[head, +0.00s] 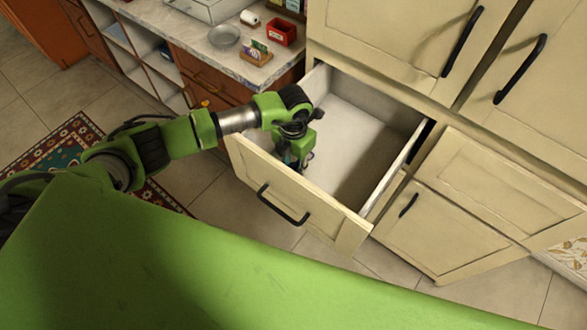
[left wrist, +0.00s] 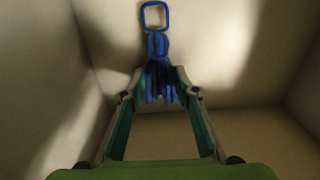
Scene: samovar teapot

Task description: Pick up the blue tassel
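The blue tassel (left wrist: 158,48) shows in the left wrist view, with a square loop at its top and a strand skirt below. It is inside the open drawer (head: 368,135). My left gripper (left wrist: 162,88) reaches down into the drawer, its two fingers apart on either side of the skirt's lower end. The fingers look open; I cannot tell whether they touch the strands. In the head view my left gripper (head: 292,160) is near the drawer's front panel, and my wrist mostly hides the tassel. My right gripper is not in view.
The drawer's front panel (head: 297,200) with its black handle is close to my left gripper. The rest of the drawer floor looks empty.

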